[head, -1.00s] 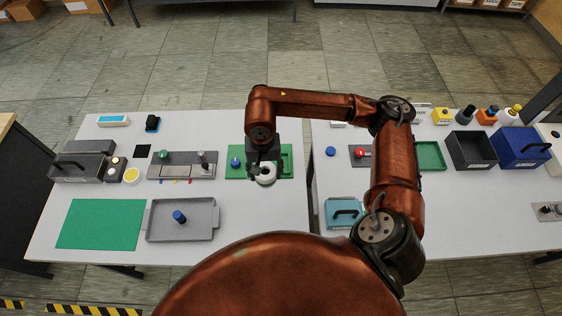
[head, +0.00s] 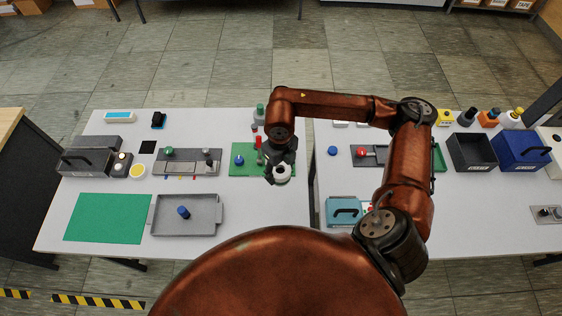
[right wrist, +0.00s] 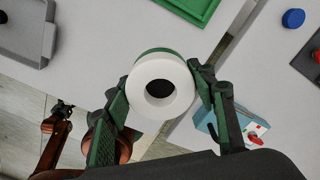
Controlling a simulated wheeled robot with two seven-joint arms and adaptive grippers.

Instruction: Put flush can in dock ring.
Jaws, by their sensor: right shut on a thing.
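My right gripper (head: 281,168) is shut on a round can (right wrist: 163,88) with a white ring-shaped top, a dark centre hole and a green body; I take it for the flush can. Its white top also shows in the head view (head: 282,174), near the front right corner of the green tray (head: 247,172). In the right wrist view the can sits between both fingers, clear of the tray. A yellow ring with a pale centre (head: 134,172) lies on the left table; it may be the dock ring. Part of my left arm, with a dark end (right wrist: 60,110), shows in the right wrist view; its jaws are unclear.
A grey tray with a blue knob (head: 206,225) and a green mat (head: 95,220) lie at the front left. A grey slide fixture (head: 180,168) is behind them. A teal box (head: 343,212) stands across the gap between tables. A green-capped bottle (head: 260,112) stands behind the green tray.

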